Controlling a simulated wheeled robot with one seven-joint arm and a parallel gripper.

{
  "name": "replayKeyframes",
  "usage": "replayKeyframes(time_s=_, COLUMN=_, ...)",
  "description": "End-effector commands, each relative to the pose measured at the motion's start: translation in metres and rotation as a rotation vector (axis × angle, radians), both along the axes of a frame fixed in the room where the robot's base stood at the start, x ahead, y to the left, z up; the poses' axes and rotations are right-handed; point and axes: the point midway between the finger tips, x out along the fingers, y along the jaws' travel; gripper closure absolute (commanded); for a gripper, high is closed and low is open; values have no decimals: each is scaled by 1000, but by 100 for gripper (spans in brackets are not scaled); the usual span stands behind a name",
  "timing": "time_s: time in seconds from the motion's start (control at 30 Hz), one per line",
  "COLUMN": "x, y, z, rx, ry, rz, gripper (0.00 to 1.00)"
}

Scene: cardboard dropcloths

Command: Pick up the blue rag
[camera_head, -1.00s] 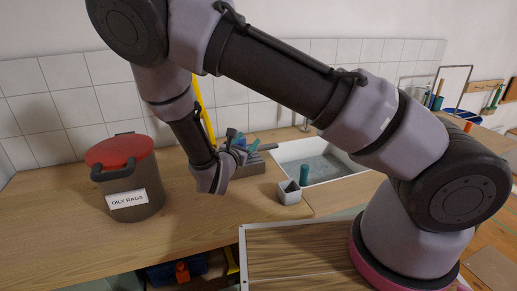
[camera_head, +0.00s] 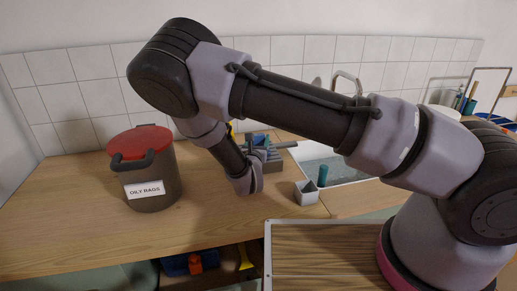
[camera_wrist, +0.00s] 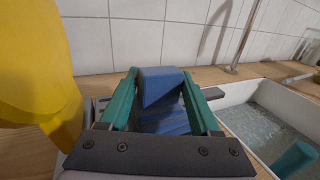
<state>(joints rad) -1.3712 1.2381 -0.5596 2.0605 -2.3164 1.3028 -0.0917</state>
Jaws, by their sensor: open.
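The blue rag (camera_wrist: 163,92) stands folded between the two teal fingers of my gripper (camera_wrist: 160,76) in the wrist view. The fingers are apart, one on each side of it; I cannot tell whether either touches it. In the head view a bit of blue (camera_head: 260,139) shows at the gripper, which is largely hidden behind my own wrist. It is by a grey ribbed block (camera_head: 273,161) on the wooden counter.
A grey bin with a red lid (camera_head: 152,180), labelled OILY RAGS, stands left on the counter. A yellow object (camera_wrist: 35,75) is close on the left in the wrist view.

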Motion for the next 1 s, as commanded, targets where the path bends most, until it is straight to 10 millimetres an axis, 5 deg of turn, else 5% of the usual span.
replayKeyframes(time_s=0.2, x=30, y=-4, z=0, rx=1, ry=0, rz=0, gripper=36)
replayKeyframes(time_s=0.4, x=32, y=-4, z=0, rx=0, ry=0, rz=0, gripper=36)
replayKeyframes(time_s=0.43, x=32, y=-4, z=0, rx=0, ry=0, rz=0, gripper=40)
replayKeyframes(time_s=0.6, x=32, y=-4, z=0, rx=0, ry=0, rz=0, gripper=100)
replayKeyframes(time_s=1.0, x=32, y=-3, z=10, rx=3, ry=-1, rz=0, gripper=100)
